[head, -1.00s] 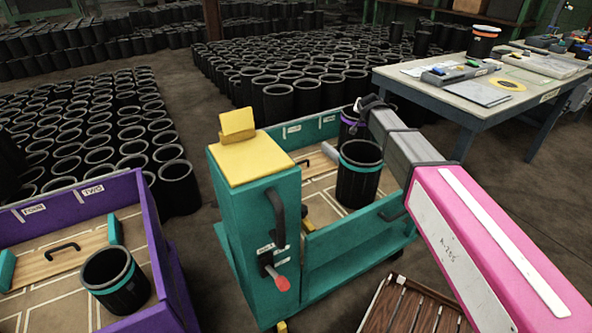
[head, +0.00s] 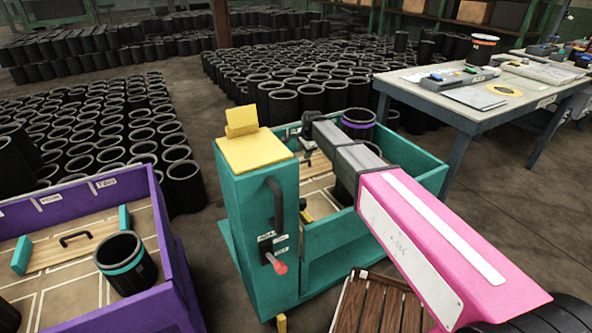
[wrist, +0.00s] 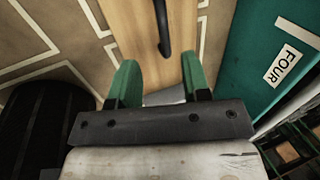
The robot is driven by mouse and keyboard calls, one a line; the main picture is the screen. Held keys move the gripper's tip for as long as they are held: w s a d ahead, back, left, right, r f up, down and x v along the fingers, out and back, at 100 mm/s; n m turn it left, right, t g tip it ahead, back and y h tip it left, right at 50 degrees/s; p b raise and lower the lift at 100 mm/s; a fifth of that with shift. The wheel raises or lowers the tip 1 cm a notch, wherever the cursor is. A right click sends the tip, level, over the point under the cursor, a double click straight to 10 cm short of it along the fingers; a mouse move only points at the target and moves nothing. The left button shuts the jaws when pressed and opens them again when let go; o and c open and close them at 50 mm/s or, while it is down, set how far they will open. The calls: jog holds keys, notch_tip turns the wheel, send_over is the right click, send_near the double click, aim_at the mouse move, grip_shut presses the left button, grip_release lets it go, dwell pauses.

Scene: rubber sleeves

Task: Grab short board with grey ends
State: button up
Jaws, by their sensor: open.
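A wooden board with a black handle lies in the teal cart (head: 400,165). The board (wrist: 135,28) fills the top middle of the wrist view, and its handle (wrist: 161,28) runs along it. A pale grey patch, perhaps the board's near end (wrist: 166,96), shows between my fingers. My gripper (wrist: 158,70) is open, its two green fingers over the near part of the board, with nothing held. I cannot tell how high above the board they are. In the head view, my arm hides my gripper and most of the board (head: 318,166).
A black sleeve (wrist: 35,130) stands left of my gripper; the cart wall labelled FOUR (wrist: 255,40) is close on the right. A purple-banded sleeve (head: 359,124) stands in the teal cart. The purple cart (head: 75,203) holds a teal-ended board (head: 75,243) and a teal-banded sleeve (head: 125,263).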

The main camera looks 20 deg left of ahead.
aim_at(302, 162)
jog(key=x, duration=0.3)
jog(key=shift+w+a+f, duration=0.1)
jog(key=shift+a+f, duration=0.05)
jog(key=shift+f, duration=0.15)
jog(key=shift+w+x, duration=0.15)
jog(key=shift+x, duration=1.15)
jog(key=shift+w+x, duration=0.15)
jog(key=shift+x, duration=1.2)
grip_shut()
